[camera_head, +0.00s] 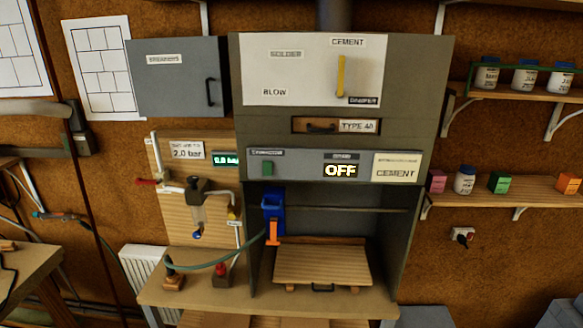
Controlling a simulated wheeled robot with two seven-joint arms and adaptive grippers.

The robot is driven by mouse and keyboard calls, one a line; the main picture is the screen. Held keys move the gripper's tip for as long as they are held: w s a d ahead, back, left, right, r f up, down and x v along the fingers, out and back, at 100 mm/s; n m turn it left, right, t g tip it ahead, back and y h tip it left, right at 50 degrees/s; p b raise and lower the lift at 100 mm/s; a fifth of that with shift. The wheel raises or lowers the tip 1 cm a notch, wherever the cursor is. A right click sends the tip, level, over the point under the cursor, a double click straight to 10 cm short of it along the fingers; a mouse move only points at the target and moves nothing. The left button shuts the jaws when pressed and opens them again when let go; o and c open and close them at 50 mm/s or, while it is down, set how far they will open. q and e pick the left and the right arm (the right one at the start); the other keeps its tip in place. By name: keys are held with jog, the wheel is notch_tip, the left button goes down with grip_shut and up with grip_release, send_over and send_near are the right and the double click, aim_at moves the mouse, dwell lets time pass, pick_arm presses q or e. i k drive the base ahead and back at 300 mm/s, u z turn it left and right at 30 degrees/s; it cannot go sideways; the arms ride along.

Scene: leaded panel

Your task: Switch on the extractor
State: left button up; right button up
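The extractor is a grey hood cabinet (415,100) in the middle of the view, with a dark duct (334,14) rising from its top. A light grey control strip (300,168) crosses its front. A small green switch (267,168) sits at the strip's left end under a small label. A display (340,170) on the strip reads OFF. A card (396,168) at its right reads CEMENT. Above, a white panel has a yellow lever (341,76) standing upright, its top near the word CEMENT. Neither of my grippers can be made out.
Below the strip is an open bay with a wooden board (322,264) and a blue-and-orange tool (272,215). A grey breaker box (180,78) hangs left. A gauge board (170,215) with a hose stands below it. Shelves with jars (525,74) are at right.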

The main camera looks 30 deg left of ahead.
aim_at(267, 165)
jog(key=u, duration=1.5)
